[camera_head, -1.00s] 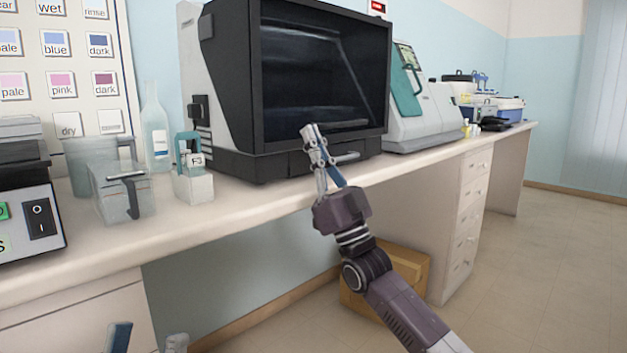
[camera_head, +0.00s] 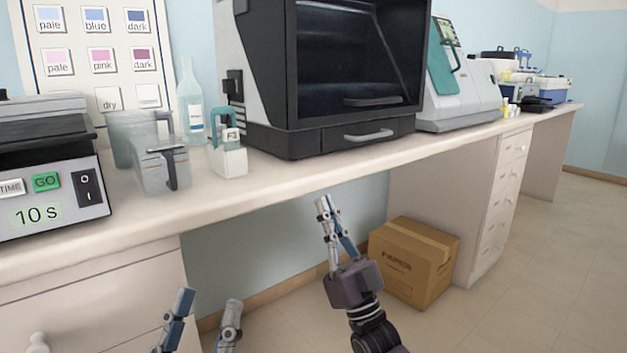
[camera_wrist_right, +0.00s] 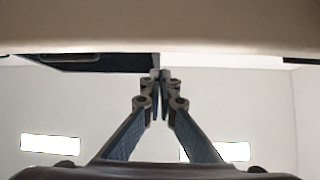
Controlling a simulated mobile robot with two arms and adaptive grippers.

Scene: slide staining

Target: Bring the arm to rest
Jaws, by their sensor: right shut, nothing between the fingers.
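My right gripper (camera_head: 324,204) is shut and empty. In the head view it points up in front of the counter's front edge, below the dark-windowed machine. In the right wrist view its fingertips (camera_wrist_right: 160,74) meet, with the pale counter edge across the top of the picture. My left gripper (camera_head: 208,300) shows at the bottom of the head view, its two fingers apart with nothing seen between them. It is in front of the counter drawers, and its wrist is out of the picture.
The counter (camera_head: 290,187) carries a timer device (camera_head: 50,195), glass jars (camera_head: 160,165), a bottle (camera_head: 193,110), a small labelled holder (camera_head: 228,160) and the dark-windowed machine (camera_head: 350,60). A cardboard box (camera_head: 412,262) stands on the floor under the counter. The floor at right is clear.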

